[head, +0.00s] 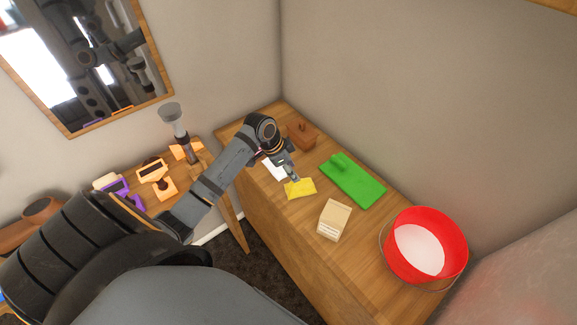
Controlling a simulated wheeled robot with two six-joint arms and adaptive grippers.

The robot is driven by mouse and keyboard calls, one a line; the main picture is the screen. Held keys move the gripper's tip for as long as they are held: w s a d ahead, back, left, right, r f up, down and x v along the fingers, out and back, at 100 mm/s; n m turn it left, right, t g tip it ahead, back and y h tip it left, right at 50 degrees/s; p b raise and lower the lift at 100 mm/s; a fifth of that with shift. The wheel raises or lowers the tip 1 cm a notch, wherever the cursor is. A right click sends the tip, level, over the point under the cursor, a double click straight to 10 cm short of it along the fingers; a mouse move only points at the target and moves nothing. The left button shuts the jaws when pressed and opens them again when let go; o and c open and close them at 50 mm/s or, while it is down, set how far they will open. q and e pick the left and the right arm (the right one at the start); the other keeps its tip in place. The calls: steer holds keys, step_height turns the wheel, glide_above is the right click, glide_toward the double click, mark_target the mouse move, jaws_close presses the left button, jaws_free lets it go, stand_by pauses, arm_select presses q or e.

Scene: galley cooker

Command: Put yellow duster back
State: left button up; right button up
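The yellow duster (302,189) lies on the wooden counter, near its front edge. My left gripper (294,178) reaches over from the left, with its tips pointing down at the duster's back edge. The tips overlap that edge in the picture; I cannot tell whether they touch or pinch the cloth. The fingers are too small to show whether they are open or shut. My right gripper is out of view.
On the counter (290,234) are a white sheet (273,170), a brown lidded box (301,136), a green board (362,188), a cream box (334,222) and a red bucket (455,240). A side table at left holds orange and purple items (152,171). A mirror (160,75) hangs above.

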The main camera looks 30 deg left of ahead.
arm_select(q)
steer(key=shift+v, duration=1.85)
steer(key=s+d+f+n+y, duration=0.2)
steer(key=s+n, duration=0.2)
steer(key=s, duration=0.5)
steer(key=s+d+f+n+y, duration=0.2)
steer(key=s+d+f+n, duration=0.15)
steer(key=s, duration=0.55)
steer(key=s+a+f+g+b, duration=0.1)
steer(key=s+a+f+b, duration=0.1)
steer(key=f, duration=1.2)
steer(key=s+a+f+b, duration=0.1)
steer(key=f, duration=1.4)
steer(key=s+a+f+g+b, duration=0.1)
steer(key=s+f+b, duration=0.1)
steer(key=s+f, duration=1.4)
steer(key=shift+s+a+f, duration=0.25)
steer(key=shift+s+f, duration=0.1)
steer(key=shift+s, duration=0.65)
